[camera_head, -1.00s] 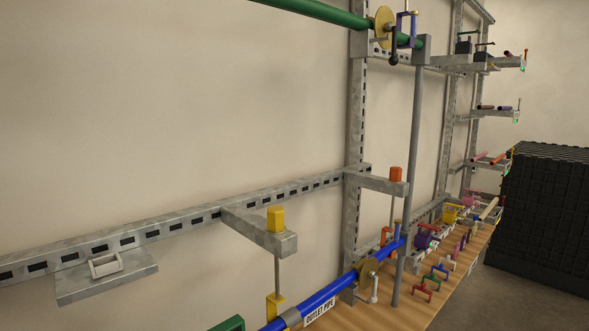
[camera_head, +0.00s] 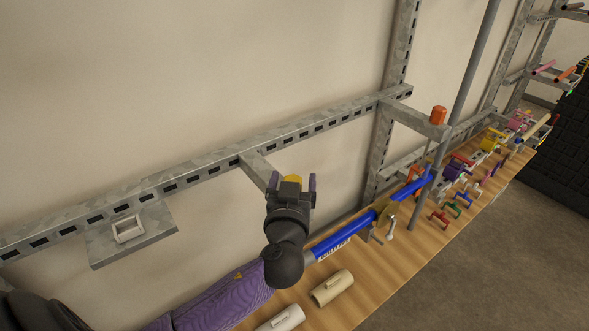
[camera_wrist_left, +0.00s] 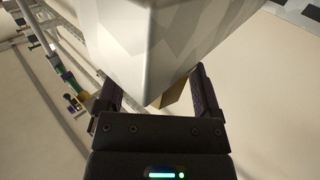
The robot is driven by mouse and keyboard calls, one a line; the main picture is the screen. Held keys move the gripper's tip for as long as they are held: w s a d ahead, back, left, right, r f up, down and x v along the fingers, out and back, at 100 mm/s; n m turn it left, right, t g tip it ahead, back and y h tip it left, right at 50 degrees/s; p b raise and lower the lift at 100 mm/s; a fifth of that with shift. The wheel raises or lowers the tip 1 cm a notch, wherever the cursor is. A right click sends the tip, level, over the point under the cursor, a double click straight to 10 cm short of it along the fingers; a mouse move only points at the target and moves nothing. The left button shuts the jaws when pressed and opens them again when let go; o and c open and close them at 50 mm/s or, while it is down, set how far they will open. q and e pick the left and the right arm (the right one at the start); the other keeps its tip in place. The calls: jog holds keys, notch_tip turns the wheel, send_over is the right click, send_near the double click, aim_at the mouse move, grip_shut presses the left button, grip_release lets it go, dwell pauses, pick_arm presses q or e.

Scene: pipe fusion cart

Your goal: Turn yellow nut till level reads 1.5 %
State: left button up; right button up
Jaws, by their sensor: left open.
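The yellow nut (camera_head: 293,179) shows as a small patch at the end of a grey bracket arm (camera_head: 258,170), mostly hidden by my left gripper (camera_head: 291,183). In the head view the gripper's two purple fingers are apart, one on each side of the nut. In the left wrist view the gripper (camera_wrist_left: 154,92) is open, the bracket's pale end fills the top middle, and a dull yellow sliver of the nut (camera_wrist_left: 176,96) shows between the fingers. Contact cannot be told. A small white-framed piece (camera_head: 128,229), possibly the level, sits on a grey plate; no reading is legible.
An orange nut (camera_head: 438,115) tops another bracket to the right. A blue pipe (camera_head: 343,236) runs above the wooden bench (camera_head: 385,275), which holds beige pipe pieces (camera_head: 332,288) and several coloured clamps.

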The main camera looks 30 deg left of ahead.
pick_arm(q)
jog(key=shift+w+a, duration=0.25)
jog(key=shift+w, duration=0.15)
